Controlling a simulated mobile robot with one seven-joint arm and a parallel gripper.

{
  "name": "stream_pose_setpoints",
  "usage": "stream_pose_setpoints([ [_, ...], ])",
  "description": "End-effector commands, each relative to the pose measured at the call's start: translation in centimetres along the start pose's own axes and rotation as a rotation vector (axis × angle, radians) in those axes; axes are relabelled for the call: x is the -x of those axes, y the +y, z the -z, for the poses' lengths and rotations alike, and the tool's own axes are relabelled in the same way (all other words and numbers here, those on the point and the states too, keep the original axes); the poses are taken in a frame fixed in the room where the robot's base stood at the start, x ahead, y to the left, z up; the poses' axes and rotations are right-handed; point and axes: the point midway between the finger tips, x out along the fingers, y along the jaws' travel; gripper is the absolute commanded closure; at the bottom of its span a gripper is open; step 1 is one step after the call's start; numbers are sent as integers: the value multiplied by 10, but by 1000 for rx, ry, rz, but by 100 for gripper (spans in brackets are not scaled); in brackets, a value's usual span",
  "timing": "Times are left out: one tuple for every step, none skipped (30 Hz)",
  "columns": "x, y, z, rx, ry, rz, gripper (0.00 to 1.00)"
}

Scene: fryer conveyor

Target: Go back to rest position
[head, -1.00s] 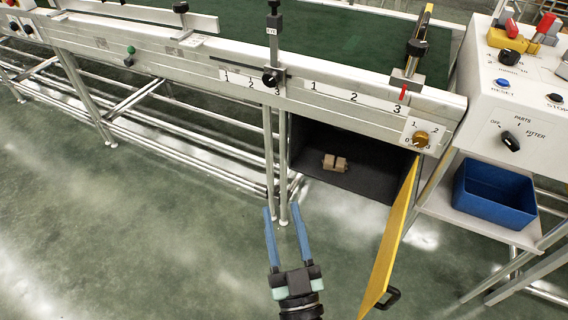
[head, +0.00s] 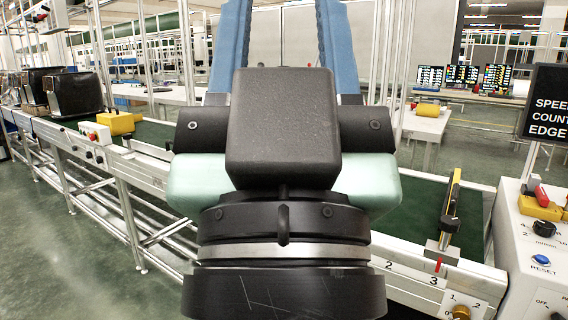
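My gripper (head: 282,40) stands upright and very large in the middle of the head view, close to the camera. Its two blue fingers point up and are spread wide apart, with nothing between them; their tips run out of the top of the picture. The black gripper body and the wrist below it hide the middle of the conveyor (head: 420,215).
The conveyor with its green belt and metal rail crosses behind my gripper. A control panel (head: 540,250) stands at the right, under a black sign (head: 546,103). Black machines (head: 74,92) and a yellow block (head: 119,122) are at the left. Green floor is open at lower left.

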Motion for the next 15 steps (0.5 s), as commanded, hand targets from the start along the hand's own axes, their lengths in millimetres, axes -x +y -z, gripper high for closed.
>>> stream_pose_setpoints([
  [-19,0,17,-1,-1,0,53],
  [-24,0,22,-1,-1,0,53],
  [-32,0,30,-1,-1,0,53],
  [-38,0,35,-1,-1,0,53],
  [-45,0,42,-2,-1,0,53],
  [-55,0,50,-2,-2,0,53],
  [-62,0,57,-2,-2,0,53],
  [-69,0,64,-2,-2,0,53],
  [-78,0,72,-2,-2,0,53],
  [-85,0,79,-2,-2,0,53],
  [-92,0,85,-3,-2,0,53],
  [-101,0,94,-3,-2,0,53],
  [-108,0,100,-3,-2,0,53],
  [-115,0,107,-3,-2,0,53],
  [-124,0,115,-3,-2,0,53],
])
